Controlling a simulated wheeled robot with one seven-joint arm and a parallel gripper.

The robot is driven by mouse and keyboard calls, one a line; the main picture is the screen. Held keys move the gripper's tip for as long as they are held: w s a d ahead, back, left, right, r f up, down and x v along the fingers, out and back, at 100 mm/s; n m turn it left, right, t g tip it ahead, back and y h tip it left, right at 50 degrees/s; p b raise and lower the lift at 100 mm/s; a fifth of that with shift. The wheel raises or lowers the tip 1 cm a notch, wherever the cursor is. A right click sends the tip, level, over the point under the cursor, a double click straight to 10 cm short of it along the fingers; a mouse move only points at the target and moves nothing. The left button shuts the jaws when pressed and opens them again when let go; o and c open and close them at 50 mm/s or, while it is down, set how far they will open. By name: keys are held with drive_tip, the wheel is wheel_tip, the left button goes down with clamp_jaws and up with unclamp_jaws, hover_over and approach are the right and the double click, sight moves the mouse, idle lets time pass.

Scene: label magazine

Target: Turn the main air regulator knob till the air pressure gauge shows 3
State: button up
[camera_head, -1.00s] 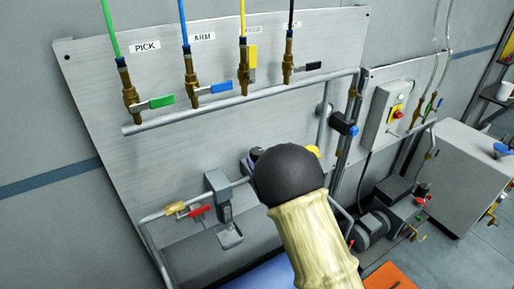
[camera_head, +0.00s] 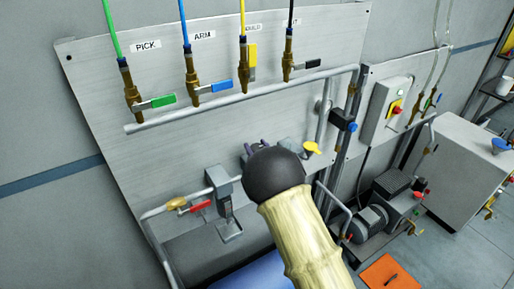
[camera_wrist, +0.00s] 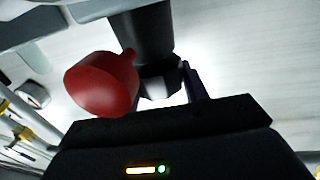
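My gripper (camera_head: 257,149) is mostly hidden behind my arm in the head view; only dark tips show, close to the grey panel's lower pipework. In the wrist view a dark finger (camera_wrist: 192,83) stands beside a small pale fitting under a dark cylinder (camera_wrist: 143,35). A red rounded part (camera_wrist: 103,83) is close on the left. I cannot tell whether the fingers touch or grip anything. The main air regulator knob cannot be made out for certain. A pale round face (camera_wrist: 32,95) may be a gauge, but no reading is legible.
The panel (camera_head: 150,80) carries several valves with coloured levers above a grey pipe (camera_head: 240,100). A red lever (camera_head: 200,207) sits lower left and a yellow handle (camera_head: 311,148) right of my arm. A switch box (camera_head: 385,110) and a motor unit (camera_head: 385,208) stand farther right.

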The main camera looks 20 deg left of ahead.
drive_tip(key=shift+f+n+g+y+b, duration=0.1)
drive_tip(key=shift+n+g+y+b, duration=0.3)
drive_tip(key=shift+y+b, duration=0.1)
drive_tip(key=shift+n+g+y, duration=0.4)
drive_tip(key=shift+g, duration=0.1)
drive_tip(key=o, duration=1)
drive_tip(key=shift+s+d+b, duration=0.1)
drive_tip(key=shift+b, duration=0.25)
